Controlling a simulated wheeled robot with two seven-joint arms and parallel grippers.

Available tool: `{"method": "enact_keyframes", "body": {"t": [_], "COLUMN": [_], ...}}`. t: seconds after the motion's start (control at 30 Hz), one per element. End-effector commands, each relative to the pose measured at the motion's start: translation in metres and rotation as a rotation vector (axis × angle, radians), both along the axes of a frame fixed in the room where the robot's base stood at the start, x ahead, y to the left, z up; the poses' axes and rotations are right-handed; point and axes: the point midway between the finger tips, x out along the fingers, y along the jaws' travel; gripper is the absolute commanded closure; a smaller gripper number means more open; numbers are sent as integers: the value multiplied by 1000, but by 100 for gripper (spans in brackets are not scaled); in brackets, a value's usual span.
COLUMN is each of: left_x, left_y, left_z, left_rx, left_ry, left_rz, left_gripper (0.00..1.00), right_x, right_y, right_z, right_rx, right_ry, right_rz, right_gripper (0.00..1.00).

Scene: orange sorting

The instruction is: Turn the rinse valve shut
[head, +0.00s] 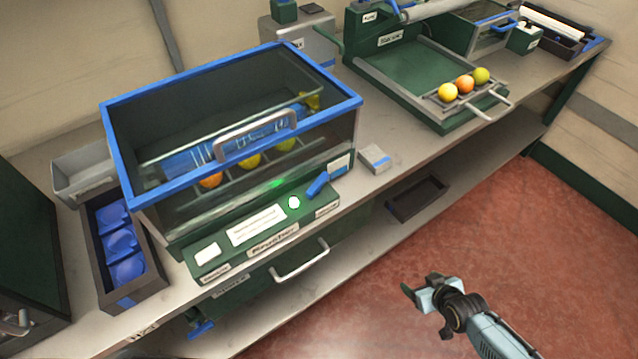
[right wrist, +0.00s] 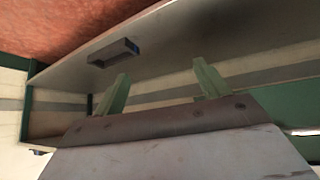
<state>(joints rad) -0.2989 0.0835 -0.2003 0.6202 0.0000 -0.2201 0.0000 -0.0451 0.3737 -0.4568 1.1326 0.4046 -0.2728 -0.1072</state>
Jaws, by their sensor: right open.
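Two blue handles could be the rinse valve, and the labels are too small to tell which. One is a blue lever (head: 317,184), tilted on the right of the green front panel of the blue-framed washer (head: 248,225). The other is a blue handle (head: 201,328) low under the bench at the left, partly in shadow. My right gripper (head: 424,291) is open and empty above the red floor, in front of the bench and apart from both handles. Its two green fingers (right wrist: 163,86) stand wide apart in the right wrist view. My left gripper is not seen.
Several fruits are behind the washer's glass, under a grey handle (head: 256,135). A drawer handle (head: 301,262) sticks out below. A dark tray (head: 417,196) lies on the lower shelf. The floor around my right gripper is clear.

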Motion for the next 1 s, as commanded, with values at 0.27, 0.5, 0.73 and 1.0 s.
{"method": "enact_keyframes", "body": {"t": [0.27,0.5,0.73,1.0], "left_x": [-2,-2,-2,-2], "left_y": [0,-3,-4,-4], "left_z": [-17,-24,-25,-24], "left_rx": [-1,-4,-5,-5], "left_ry": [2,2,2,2], "left_rz": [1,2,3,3], "left_gripper": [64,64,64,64], "right_x": [105,65,49,70], "right_y": [93,147,163,197], "right_z": [211,300,316,301], "right_rx": [204,324,358,363], "right_ry": [-330,-368,-362,-363], "right_rz": [368,608,669,666], "right_gripper": [25,25,25,25]}}
